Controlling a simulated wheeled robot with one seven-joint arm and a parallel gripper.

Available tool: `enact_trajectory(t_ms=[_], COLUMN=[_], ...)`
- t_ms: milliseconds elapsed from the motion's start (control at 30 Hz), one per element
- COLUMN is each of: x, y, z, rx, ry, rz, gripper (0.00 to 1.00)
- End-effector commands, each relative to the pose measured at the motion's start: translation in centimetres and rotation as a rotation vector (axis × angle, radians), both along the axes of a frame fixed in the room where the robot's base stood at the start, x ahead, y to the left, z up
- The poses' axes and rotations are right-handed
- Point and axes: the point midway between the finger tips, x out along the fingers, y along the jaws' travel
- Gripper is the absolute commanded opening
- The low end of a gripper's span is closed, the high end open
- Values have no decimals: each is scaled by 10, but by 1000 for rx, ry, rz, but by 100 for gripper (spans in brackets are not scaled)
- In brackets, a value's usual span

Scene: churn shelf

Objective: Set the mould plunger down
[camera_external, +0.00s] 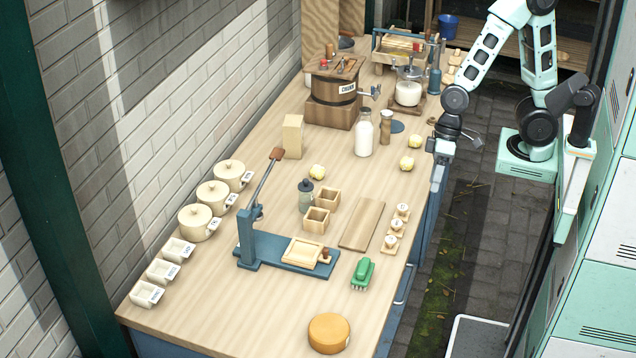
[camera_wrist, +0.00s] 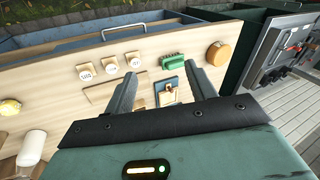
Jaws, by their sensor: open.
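I cannot surely pick out the mould plunger. A small piece with a brown knob (camera_external: 325,257) stands at the right end of the blue press board (camera_external: 255,262), beside a pale square wooden tray (camera_external: 300,251). Two small open wooden box moulds (camera_external: 316,221) stand behind the board. My gripper (camera_wrist: 160,78) is open, with nothing visible between its fingers. In the wrist view its fingers flank the view of the press board. In the external view my arm's end (camera_external: 442,150) is by the table's right edge, well behind the board.
A green brush (camera_external: 362,272), a yellow cheese wheel (camera_external: 329,333) and a wooden board (camera_external: 362,224) lie nearby. A milk bottle (camera_external: 364,134) and churn (camera_external: 333,92) stand farther back. A tall press lever (camera_external: 267,180) rises over the press board. The front-left tabletop has free room.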

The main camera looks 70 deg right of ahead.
Motion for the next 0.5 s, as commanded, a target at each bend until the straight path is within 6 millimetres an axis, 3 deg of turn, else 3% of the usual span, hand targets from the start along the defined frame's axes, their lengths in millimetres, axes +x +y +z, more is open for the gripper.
enact_trajectory(t_ms=[33,167,300,400,500], x=[21,71,111,122,118], y=[3,-5,-38,-70,-97], z=[4,-2,-18,-32,-45], rx=[41,98,75,9,-79], ry=[11,28,73,132,210], rz=[-127,-463,-839,-1090,-1296], gripper=[56,56,56,56,56])
